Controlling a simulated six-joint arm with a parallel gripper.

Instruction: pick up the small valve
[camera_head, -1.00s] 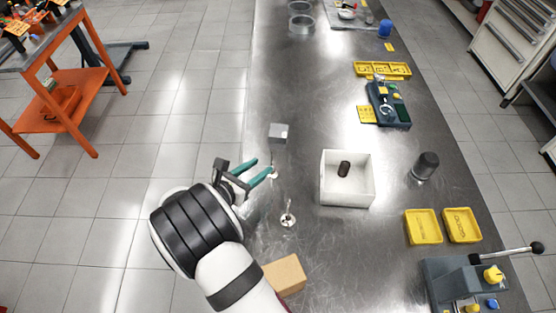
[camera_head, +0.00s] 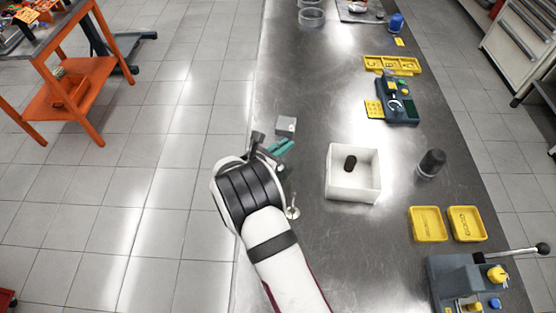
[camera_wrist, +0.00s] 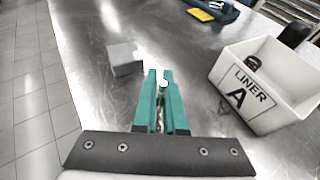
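The small valve (camera_wrist: 163,82) shows in the wrist view as a pale head at my fingertips, with a thin metallic stem between the teal fingers. My gripper (camera_head: 286,145) is low over the left part of the steel bench, and it also shows in the wrist view (camera_wrist: 160,85). Its fingers are close together and appear shut on the small valve's stem. The fingers hide most of the stem. In the head view the small valve is hidden by my gripper. A larger valve (camera_head: 293,212) is on the bench beside my arm, partly covered by it.
A grey block (camera_head: 286,124) stands just beyond my fingers, left of them in the wrist view (camera_wrist: 126,58). A white box (camera_head: 353,193) marked LINER A, with a dark part (camera_head: 350,163) inside, stands to the right. Yellow trays (camera_head: 427,224) are farther right.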

